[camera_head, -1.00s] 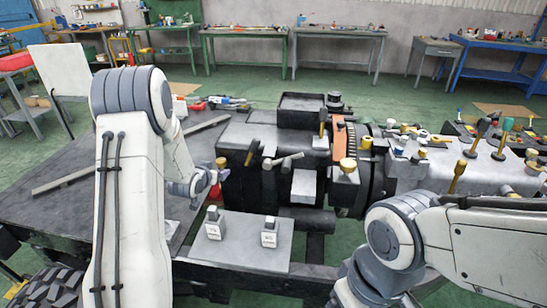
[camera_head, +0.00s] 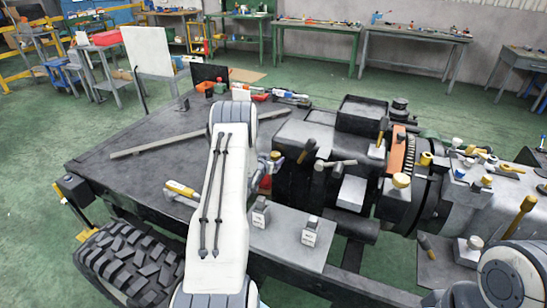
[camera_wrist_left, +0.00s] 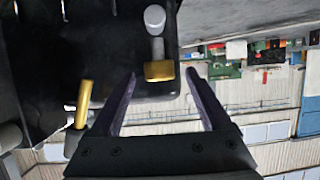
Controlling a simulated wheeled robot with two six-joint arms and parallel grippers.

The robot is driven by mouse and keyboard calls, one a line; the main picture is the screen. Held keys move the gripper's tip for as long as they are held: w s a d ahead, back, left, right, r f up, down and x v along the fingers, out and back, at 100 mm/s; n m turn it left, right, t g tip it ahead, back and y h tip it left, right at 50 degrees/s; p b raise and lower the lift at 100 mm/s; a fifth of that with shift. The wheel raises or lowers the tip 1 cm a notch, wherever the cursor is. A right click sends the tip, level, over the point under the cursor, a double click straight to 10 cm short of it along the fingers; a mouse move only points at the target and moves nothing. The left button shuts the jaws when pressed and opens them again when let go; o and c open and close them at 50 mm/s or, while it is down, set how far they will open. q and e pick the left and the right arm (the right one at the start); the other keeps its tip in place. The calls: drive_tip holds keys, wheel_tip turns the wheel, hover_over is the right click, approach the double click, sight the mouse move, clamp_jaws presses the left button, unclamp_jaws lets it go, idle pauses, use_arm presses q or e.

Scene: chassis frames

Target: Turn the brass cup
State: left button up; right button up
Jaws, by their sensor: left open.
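The brass cup (camera_wrist_left: 159,71) sits at the end of a grey stem on the dark block in the left wrist view. It lies between the tips of my left gripper (camera_wrist_left: 160,84), whose two dark fingers are open on either side of it with gaps. In the head view the brass cup (camera_head: 276,155) is a small yellowish spot at the block's left side, with my left gripper (camera_head: 267,164) right beside it. My left forearm hides part of that area. My right arm enters at lower right; its gripper is out of view.
A brass-coloured handle (camera_wrist_left: 83,105) stands left of the left finger. Levers (camera_head: 334,163) stick out of the dark machine block. A long bar (camera_head: 170,138) and a yellow-handled tool (camera_head: 181,189) lie on the dark deck (camera_head: 130,170). Two small labelled blocks stand on the grey plate (camera_head: 285,232).

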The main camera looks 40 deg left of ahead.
use_arm(q)
drive_tip(key=shift+x, duration=0.75)
drive_tip(key=shift+c, duration=0.3)
clamp_jaws()
drive_tip(key=shift+a+m+h, duration=0.1)
drive_tip(key=shift+m+h, duration=0.2)
drive_tip(key=shift+h, duration=0.1)
drive_tip(key=m+h+b, duration=0.3)
drive_tip(key=b, duration=0.1)
drive_tip(key=a+m+g+h+b, duration=0.1)
drive_tip(key=m+h+b, duration=0.2)
drive_tip(key=a+m+h+b, duration=0.1)
drive_tip(key=m+h+b, duration=0.1)
drive_tip(key=h+b, duration=0.1)
drive_tip(key=shift+w+m+h+b, duration=0.15)
drive_tip(key=shift+m+h+b, duration=0.25)
drive_tip(key=shift+b, duration=0.4)
drive_tip(key=shift+r, duration=0.1)
